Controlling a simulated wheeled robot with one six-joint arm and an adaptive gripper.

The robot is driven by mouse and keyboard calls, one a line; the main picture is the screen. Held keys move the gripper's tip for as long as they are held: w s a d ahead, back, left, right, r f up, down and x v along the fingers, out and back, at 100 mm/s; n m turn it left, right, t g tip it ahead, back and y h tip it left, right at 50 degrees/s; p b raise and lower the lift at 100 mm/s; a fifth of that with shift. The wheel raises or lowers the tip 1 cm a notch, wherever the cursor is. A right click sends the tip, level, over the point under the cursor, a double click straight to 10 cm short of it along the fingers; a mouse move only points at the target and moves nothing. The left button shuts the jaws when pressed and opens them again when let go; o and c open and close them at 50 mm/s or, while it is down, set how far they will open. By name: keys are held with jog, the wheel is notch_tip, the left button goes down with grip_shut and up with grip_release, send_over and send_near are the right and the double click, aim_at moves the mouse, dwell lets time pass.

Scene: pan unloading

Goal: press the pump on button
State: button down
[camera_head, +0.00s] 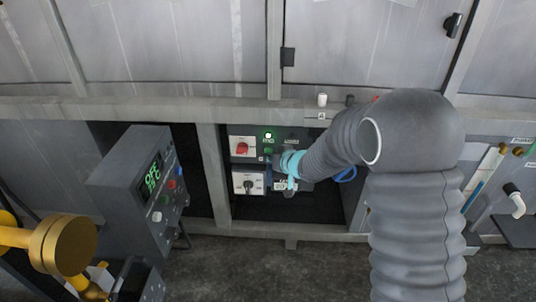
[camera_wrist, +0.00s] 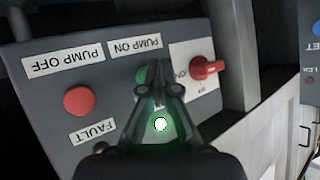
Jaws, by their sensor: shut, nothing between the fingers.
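The green button (camera_wrist: 141,76) under the PUMP ON label (camera_wrist: 135,47) shows partly in the wrist view, where the labels are upside down. My gripper (camera_wrist: 160,88) is shut and empty, with its fingertips in front of the button and covering part of it. I cannot tell whether they touch it. A lamp (camera_wrist: 160,124) glows white-green between the fingers. In the head view my gripper (camera_head: 276,166) is at the grey control panel (camera_head: 258,133), partly hidden by my arm. The lit lamp (camera_head: 268,135) shows there too.
A red PUMP OFF button (camera_wrist: 78,102) lies beside the green one, and a red rotary switch (camera_wrist: 205,69) is on the other side. Another panel with a black knob (camera_head: 248,184) is below. A grey box with a green OFF display (camera_head: 152,172) stands left.

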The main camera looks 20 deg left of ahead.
jog(key=shift+s, duration=0.1)
jog(key=shift+s+d+b, duration=0.2)
jog(key=shift+s+b, duration=0.1)
jog(key=shift+s, duration=0.5)
jog(key=shift+s, duration=0.1)
jog(key=shift+s+d+b, duration=0.2)
jog(key=shift+s+b, duration=0.05)
jog(key=shift+s, duration=0.55)
jog(key=shift+s+d+b, duration=0.2)
jog(key=shift+s+b, duration=0.1)
jog(key=shift+s, duration=0.45)
jog(key=shift+s+d+b, duration=0.2)
jog(key=shift+s+b, duration=0.05)
jog(key=shift+s, duration=0.55)
